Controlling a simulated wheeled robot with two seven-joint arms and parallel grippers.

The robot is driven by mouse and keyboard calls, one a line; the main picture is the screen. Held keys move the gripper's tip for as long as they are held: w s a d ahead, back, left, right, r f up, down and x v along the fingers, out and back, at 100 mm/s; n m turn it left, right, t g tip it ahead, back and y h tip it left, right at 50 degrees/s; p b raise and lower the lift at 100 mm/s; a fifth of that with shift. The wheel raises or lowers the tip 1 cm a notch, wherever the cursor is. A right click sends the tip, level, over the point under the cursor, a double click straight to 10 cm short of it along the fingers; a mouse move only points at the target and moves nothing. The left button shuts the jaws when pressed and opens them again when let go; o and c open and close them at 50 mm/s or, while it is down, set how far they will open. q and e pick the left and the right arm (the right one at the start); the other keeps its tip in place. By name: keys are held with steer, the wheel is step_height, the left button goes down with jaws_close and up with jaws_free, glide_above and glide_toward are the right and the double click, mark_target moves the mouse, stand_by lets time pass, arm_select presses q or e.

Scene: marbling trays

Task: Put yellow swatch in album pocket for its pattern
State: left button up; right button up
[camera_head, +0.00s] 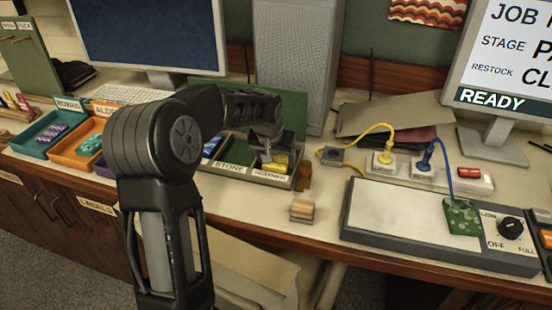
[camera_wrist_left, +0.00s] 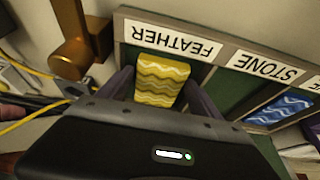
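The yellow swatch (camera_wrist_left: 161,79) has a wavy pattern and lies in the green pocket behind the FEATHER label (camera_wrist_left: 172,39). It also shows in the head view (camera_head: 280,159) at the right end of the album tray (camera_head: 262,178). My left gripper (camera_wrist_left: 159,78) is over this pocket. Its dark fingers stand on either side of the swatch and look spread, with narrow gaps to its edges. The near end of the swatch is hidden by the gripper body. The pocket beside it has a STONE label (camera_wrist_left: 266,66). My right gripper is not in view.
A blue swatch (camera_wrist_left: 281,109) lies in a pocket farther along the album. A brass-coloured piece (camera_wrist_left: 81,52) stands close beside the FEATHER end. A wooden block (camera_head: 302,210) sits at the table's front.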

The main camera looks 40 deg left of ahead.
arm_select(q)
steer(key=shift+r, duration=0.1)
steer(key=shift+s+r, duration=0.15)
steer(key=shift+r, duration=0.4)
steer(key=v, duration=1.1)
steer(key=shift+d, duration=0.1)
